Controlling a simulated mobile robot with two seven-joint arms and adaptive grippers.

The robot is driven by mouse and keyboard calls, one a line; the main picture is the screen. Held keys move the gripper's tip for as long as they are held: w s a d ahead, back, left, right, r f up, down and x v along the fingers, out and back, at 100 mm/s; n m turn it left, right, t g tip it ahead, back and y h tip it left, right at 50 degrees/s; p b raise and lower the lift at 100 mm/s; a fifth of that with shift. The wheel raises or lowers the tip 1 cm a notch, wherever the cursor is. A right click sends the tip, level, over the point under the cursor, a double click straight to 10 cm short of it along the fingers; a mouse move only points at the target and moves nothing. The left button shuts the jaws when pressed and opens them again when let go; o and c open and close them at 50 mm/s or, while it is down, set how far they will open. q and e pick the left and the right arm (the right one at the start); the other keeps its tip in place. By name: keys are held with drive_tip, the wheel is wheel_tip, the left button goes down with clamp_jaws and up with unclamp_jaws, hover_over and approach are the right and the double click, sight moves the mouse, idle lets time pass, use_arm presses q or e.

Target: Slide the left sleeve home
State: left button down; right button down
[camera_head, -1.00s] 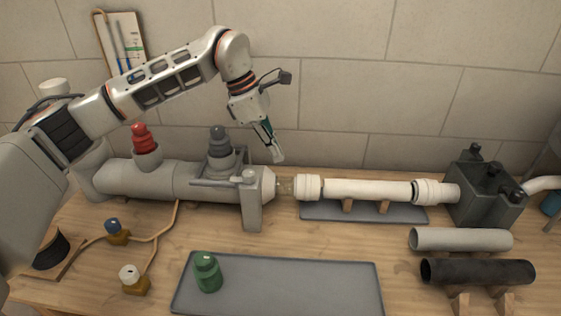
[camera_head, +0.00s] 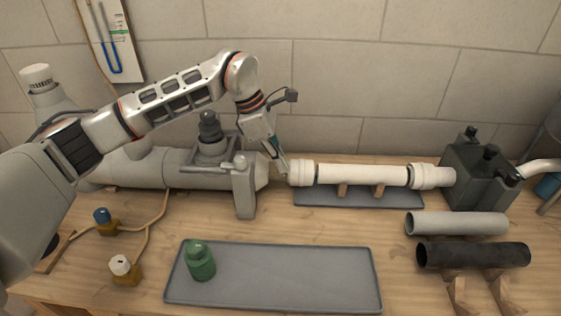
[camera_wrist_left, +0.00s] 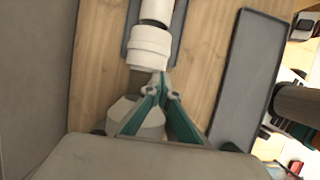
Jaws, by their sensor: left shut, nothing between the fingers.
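The left sleeve (camera_head: 301,173) is a white ribbed collar on the left end of the white pipe (camera_head: 362,174). It also shows in the left wrist view (camera_wrist_left: 150,47). A short gap separates it from the tapered end of the large grey pipe (camera_head: 261,169). My left gripper (camera_head: 283,171) points down at this gap, close to the sleeve's left rim. In the left wrist view its green-sided fingers (camera_wrist_left: 160,88) are closed together just below the sleeve, with nothing between them. I cannot tell whether the tips touch the sleeve. My right gripper is out of view.
A second white collar (camera_head: 425,176) joins the white pipe near a dark grey box (camera_head: 481,174). A grey clamp post (camera_head: 244,188) stands left of the gap. In front lie a grey tray (camera_head: 290,280) with a green bottle (camera_head: 201,261), and loose grey and black tubes (camera_head: 474,255).

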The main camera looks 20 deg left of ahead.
sight(304, 172)
use_arm(q)
drive_tip(key=d, duration=0.2)
drive_tip(key=w+d, duration=0.1)
drive_tip(key=d, duration=0.1)
drive_tip(key=shift+w+r, duration=0.1)
drive_tip(key=shift+w+d, duration=0.1)
drive_tip(key=shift+d, duration=0.25)
